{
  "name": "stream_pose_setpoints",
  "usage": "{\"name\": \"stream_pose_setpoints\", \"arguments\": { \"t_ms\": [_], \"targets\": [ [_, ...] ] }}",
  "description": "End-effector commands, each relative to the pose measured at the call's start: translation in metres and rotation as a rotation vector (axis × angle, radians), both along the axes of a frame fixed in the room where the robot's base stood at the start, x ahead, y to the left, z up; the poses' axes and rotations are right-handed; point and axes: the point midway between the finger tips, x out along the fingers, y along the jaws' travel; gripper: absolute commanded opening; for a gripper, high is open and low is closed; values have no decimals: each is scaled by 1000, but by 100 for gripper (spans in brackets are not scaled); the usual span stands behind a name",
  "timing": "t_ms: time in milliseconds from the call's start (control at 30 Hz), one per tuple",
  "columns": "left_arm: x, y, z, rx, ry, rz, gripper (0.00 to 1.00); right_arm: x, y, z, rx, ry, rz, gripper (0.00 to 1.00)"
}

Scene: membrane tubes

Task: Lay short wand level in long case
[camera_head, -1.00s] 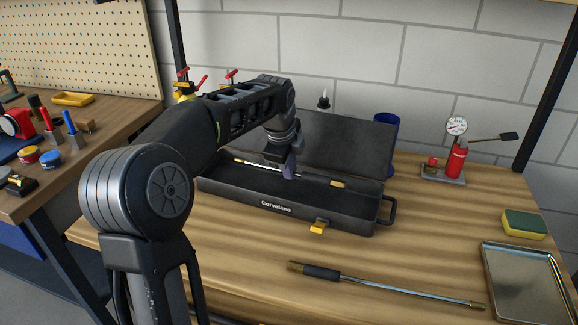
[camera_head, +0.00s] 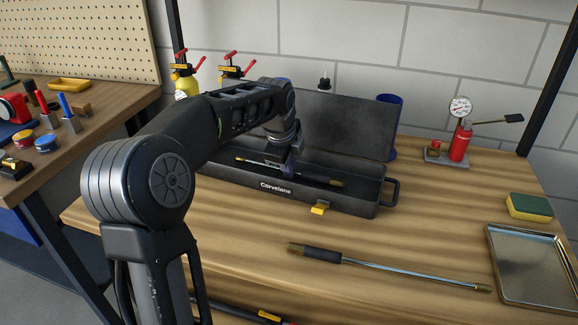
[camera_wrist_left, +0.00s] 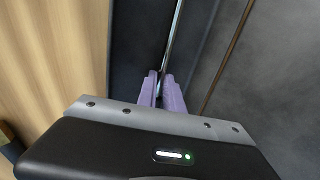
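The long case (camera_head: 230,179) is a dark open box on the bench, its lid raised at the back and a yellow latch in front. The short wand (camera_head: 319,180), thin and metallic with brass-coloured ends, lies lengthwise over the case's inside, looking close to level. My left gripper (camera_head: 290,168) reaches down into the case around the wand's middle. In the left wrist view, its purple fingers (camera_wrist_left: 161,92) are close together on the wand's shaft (camera_wrist_left: 173,38). Whether the wand touches the case floor cannot be told. My right gripper is not in view.
A longer wand with a black grip (camera_head: 322,255) lies in front of the case. A metal tray (camera_head: 535,265) and sponge (camera_head: 529,207) are at right, a red gauge pump (camera_head: 459,146) behind them. A blue cup (camera_head: 391,101) stands behind the lid.

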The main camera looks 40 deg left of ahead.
Motion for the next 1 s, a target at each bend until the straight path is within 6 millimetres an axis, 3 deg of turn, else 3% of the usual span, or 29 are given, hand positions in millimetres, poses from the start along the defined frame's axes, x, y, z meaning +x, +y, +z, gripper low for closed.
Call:
{"name": "stream_pose_setpoints", "arguments": {
  "t_ms": [300,633,1000],
  "targets": [
    [0,0,0,0,-1,0,36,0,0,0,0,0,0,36],
    [-1,0,4,0,-1,0,36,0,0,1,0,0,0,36],
    [-19,-5,56,1,-5,0,36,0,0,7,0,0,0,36]
  ]
}}
